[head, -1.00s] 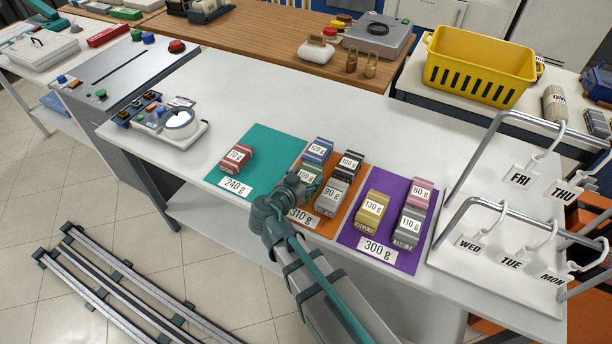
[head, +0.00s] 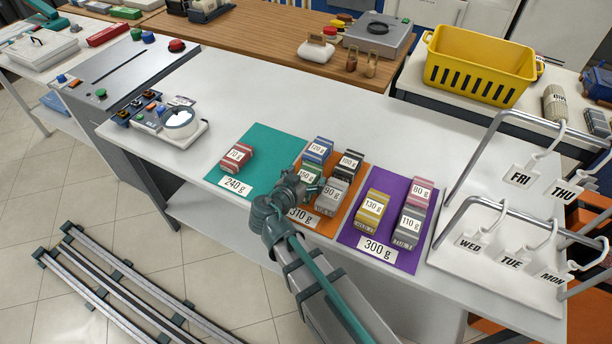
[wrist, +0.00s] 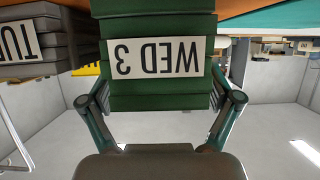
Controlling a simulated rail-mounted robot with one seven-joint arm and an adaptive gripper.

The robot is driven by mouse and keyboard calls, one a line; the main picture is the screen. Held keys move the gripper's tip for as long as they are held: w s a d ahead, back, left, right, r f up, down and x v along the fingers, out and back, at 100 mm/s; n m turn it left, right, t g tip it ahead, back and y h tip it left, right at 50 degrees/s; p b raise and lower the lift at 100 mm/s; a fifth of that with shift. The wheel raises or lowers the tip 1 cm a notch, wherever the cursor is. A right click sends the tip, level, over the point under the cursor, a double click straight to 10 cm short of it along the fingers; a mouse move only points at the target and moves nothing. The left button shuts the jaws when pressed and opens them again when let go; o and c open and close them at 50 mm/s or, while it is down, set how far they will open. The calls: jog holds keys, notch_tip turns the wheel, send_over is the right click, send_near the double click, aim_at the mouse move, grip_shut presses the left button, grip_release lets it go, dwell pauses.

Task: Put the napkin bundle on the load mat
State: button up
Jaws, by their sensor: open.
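Several labelled folded bundles stand on three coloured mats in the head view. My gripper (head: 306,184) is at the front of the green bundle (head: 307,172) on the orange mat (head: 341,211) and hides part of it. In the wrist view my open gripper (wrist: 162,100) has one finger on each side of the green bundle (wrist: 158,84), which carries an upside-down "WED 3" label. Whether the fingers touch it is unclear. The teal mat (head: 274,143) reads 240 g and holds a red bundle (head: 236,158). The purple mat (head: 375,235) reads 300 g. No bundle is named as napkins.
Blue (head: 318,150), dark (head: 348,163) and grey (head: 331,195) bundles crowd the green one. Yellow (head: 371,209), pink (head: 419,191) and grey (head: 408,228) bundles stand on the purple mat. A white rack (head: 497,252) with day tags stands right. The teal mat has free room.

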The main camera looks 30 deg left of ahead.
jog(key=b+v, duration=0.3)
jog(key=v, duration=0.8)
jog(key=shift+s+d+r, duration=0.1)
jog(key=shift+s+r, duration=0.15)
jog(key=shift+s, duration=0.25)
jog(key=shift+c, duration=1.1)
